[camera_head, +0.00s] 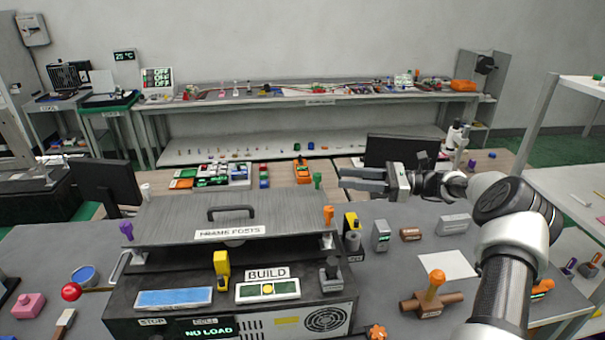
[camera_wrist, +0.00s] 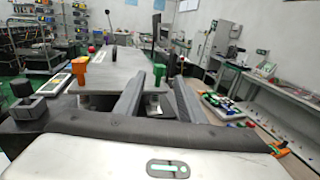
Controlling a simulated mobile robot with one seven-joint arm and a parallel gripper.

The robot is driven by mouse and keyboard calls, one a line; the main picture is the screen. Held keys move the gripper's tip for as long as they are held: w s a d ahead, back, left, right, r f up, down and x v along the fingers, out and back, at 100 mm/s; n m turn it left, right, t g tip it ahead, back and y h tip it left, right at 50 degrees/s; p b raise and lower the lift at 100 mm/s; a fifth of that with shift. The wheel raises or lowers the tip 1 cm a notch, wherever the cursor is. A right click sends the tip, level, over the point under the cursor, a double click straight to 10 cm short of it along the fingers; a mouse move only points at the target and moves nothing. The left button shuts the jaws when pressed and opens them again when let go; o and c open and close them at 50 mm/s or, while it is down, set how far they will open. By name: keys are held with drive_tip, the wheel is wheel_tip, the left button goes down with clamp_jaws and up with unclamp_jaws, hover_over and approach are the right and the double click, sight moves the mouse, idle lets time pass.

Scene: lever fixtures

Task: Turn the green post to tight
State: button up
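The green post (camera_head: 318,180) stands at the back right corner of the grey plate (camera_head: 180,213) labelled FRAME POSTS. It also shows in the wrist view (camera_wrist: 158,74), between and beyond my fingers. My gripper (camera_head: 345,179) is open and empty, to the right of the green post, with its fingers pointing left toward it. In the wrist view my gripper (camera_wrist: 157,84) has a wide gap between its two grey fingers. A small gap seems to separate the fingertips from the post; contact cannot be confirmed. No tight marking is legible.
An orange post (camera_head: 328,215) stands at the plate's front right, and a purple post (camera_head: 126,231) at its left. A dark handle (camera_head: 231,212) rises from the plate. A black monitor (camera_head: 400,150) stands behind my gripper. An orange-handled valve (camera_head: 434,292) is at the front right.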

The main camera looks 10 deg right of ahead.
sight(317, 189)
drive_tip(key=p+x, duration=0.2)
drive_tip(key=x, duration=1.1)
clamp_jaws()
